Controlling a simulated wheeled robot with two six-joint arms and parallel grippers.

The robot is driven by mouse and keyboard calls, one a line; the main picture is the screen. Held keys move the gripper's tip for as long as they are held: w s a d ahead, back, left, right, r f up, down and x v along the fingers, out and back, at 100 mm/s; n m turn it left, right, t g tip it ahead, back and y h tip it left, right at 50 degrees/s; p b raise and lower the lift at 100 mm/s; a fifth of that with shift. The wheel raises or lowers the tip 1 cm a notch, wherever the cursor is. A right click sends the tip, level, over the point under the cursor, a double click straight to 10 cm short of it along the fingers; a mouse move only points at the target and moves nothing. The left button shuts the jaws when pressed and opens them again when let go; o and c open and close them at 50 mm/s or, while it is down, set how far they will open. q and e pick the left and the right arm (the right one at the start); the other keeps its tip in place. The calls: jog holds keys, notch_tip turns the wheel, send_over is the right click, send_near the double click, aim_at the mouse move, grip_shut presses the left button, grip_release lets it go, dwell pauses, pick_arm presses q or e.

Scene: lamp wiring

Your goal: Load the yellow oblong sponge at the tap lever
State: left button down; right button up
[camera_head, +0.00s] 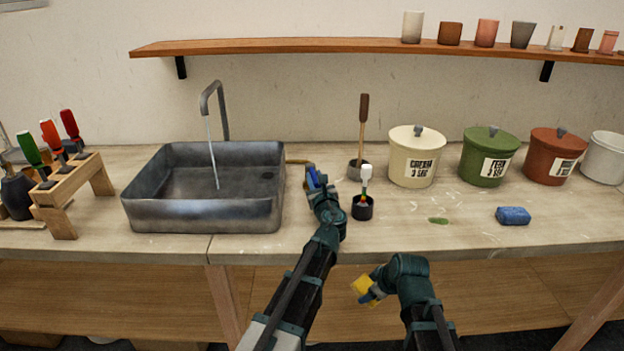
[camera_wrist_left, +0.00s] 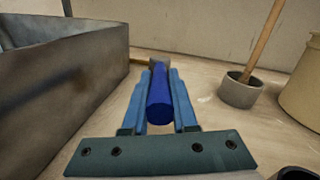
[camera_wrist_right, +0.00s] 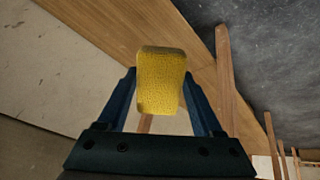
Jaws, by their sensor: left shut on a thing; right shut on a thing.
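The yellow oblong sponge (camera_head: 362,285) is clamped in my right gripper (camera_head: 372,292), in front of the table's front edge. It fills the space between the fingers in the right wrist view (camera_wrist_right: 160,82). My left gripper (camera_head: 316,183) is shut on a blue cylindrical handle (camera_wrist_left: 160,97), just right of the sink. The handle appears to belong to the tap lever, whose brassy part (camera_head: 298,161) shows beside the sink's right wall. The grey tap (camera_head: 222,110) runs a thin stream of water into the sink (camera_head: 200,213).
A black cup with a white-headed tool (camera_head: 363,208) and a small pot with a wooden-handled tool (camera_head: 358,170) stand close right of my left gripper. Lidded crocks (camera_head: 413,172) line the back right.

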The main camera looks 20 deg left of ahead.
pick_arm(q)
jog(key=shift+w+d+n+y, duration=0.15)
jog(key=shift+n+y, duration=0.15)
jog(key=shift+y, duration=0.2)
jog(key=c, duration=0.7)
grip_release()
jog(key=v, duration=1.2)
jog(key=shift+d+r, duration=0.1)
jog(key=shift+r, duration=0.15)
